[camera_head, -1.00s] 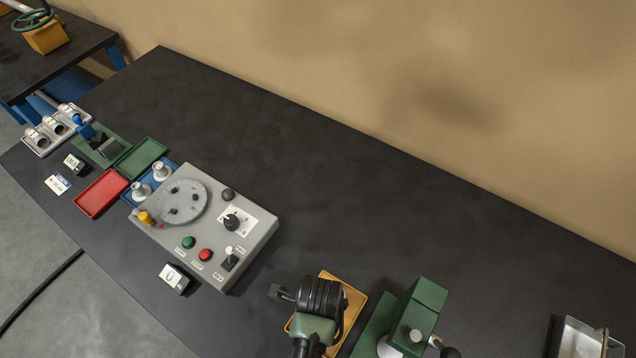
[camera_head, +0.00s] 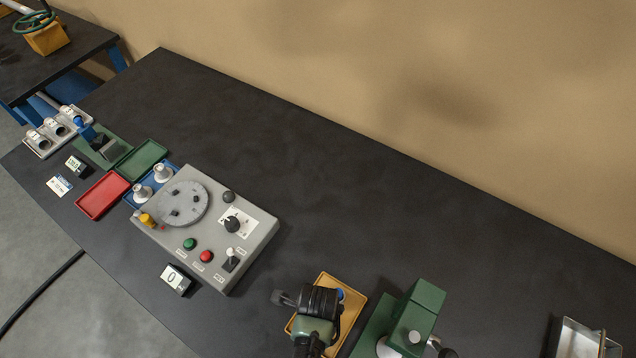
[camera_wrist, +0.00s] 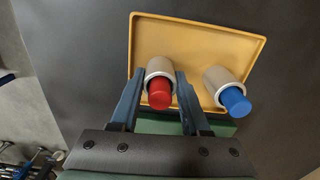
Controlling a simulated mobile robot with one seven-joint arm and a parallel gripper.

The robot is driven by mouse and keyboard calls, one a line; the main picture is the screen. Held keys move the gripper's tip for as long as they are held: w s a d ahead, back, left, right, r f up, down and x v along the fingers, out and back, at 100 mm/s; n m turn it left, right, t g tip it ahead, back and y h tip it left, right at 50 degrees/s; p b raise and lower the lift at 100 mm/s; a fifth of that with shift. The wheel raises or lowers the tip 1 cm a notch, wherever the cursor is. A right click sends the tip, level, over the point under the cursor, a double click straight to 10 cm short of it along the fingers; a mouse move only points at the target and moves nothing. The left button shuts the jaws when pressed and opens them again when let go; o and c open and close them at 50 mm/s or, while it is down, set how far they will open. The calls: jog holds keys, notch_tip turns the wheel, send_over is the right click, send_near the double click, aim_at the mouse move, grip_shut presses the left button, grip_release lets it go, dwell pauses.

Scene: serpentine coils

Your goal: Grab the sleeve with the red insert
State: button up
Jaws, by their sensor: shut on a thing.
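The sleeve with the red insert (camera_wrist: 159,88) is a pale grey cylinder with a red end, in the middle of the wrist view. My gripper (camera_wrist: 156,84) has one finger on each side of this sleeve and is shut on it, over the yellow tray (camera_wrist: 198,29). A like sleeve with a blue insert (camera_wrist: 227,88) lies in the tray to the right, outside the fingers. In the head view my gripper (camera_head: 284,298) is at the tray (camera_head: 348,312). My arm hides the red insert there, and only a bit of blue shows.
A green fixture (camera_head: 415,315) stands right of the yellow tray. A grey control box (camera_head: 215,228) with a round dial plate is to the left. A metal bin (camera_head: 582,340) is at the far right. The table's back middle is clear.

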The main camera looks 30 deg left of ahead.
grip_shut()
jog(key=shift+r, duration=0.1)
